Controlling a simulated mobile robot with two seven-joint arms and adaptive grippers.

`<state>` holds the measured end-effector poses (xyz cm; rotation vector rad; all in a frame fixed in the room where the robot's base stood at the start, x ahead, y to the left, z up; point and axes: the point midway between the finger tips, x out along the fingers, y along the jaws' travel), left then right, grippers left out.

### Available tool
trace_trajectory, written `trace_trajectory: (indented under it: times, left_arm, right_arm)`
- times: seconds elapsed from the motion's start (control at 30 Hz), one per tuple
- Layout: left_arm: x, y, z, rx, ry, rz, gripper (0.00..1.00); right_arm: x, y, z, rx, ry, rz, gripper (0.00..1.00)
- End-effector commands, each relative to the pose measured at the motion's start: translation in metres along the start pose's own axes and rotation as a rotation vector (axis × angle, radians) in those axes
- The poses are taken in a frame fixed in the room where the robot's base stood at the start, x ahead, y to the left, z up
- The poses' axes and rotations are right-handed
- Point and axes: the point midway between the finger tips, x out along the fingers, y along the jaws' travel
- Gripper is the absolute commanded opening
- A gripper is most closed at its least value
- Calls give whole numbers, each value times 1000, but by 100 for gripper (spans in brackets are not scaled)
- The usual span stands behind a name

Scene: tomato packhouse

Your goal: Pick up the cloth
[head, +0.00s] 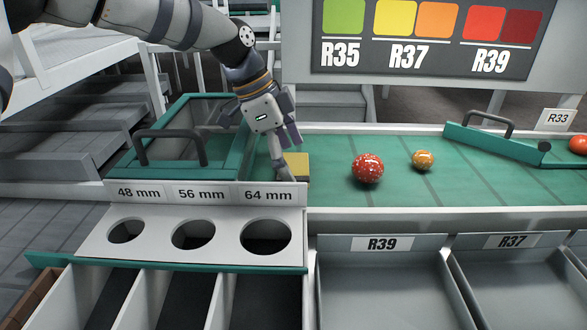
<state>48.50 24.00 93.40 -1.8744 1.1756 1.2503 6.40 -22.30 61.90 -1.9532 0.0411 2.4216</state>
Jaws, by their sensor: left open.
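A yellow cloth (298,163) lies on the green belt in the head view, just behind the right end of the white sizing plate. It looks flat and square-edged, and its left part and near edge are partly hidden. My left gripper (279,162) reaches down from the upper left and is open. Its fingers are at the cloth's left side; I cannot tell whether they touch it. My right gripper is not in view.
The sizing plate (84,247) has three holes. A red tomato (367,168) and an orange one (423,160) sit on the belt (470,185) to the right. A green frame with a handle (168,133) stands left. Bins R39 (382,244) and R37 (512,242) are in front.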

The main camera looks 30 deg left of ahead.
Motion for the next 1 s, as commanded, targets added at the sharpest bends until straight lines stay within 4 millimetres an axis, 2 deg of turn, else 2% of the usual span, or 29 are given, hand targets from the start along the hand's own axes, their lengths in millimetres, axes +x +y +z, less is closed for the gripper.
trace_trajectory:
  times: [0.03, 0.2, 0.23, 0.53, 0.67, 0.8, 1.0]
  left_arm:
    - [-1, 0, 0, 0, 0, -1, 100]
    - [-1, 0, 0, 0, 0, -1, 61]
    - [-1, 0, 0, 0, 0, 0, 56]
    - [0, 0, 0, -1, -1, 1, 56]
    - [-8, 0, -3, 0, -1, 0, 56]
    - [-34, 1, -14, 1, 0, -3, 56]
    - [-85, 47, -51, 9, 5, -13, 56]
  right_arm:
    - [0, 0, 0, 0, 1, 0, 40]
    - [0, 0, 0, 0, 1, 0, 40]
    - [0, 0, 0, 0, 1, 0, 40]
    - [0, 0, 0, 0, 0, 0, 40]
    - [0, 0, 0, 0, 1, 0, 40]
    - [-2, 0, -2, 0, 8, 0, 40]
    - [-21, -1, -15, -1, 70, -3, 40]
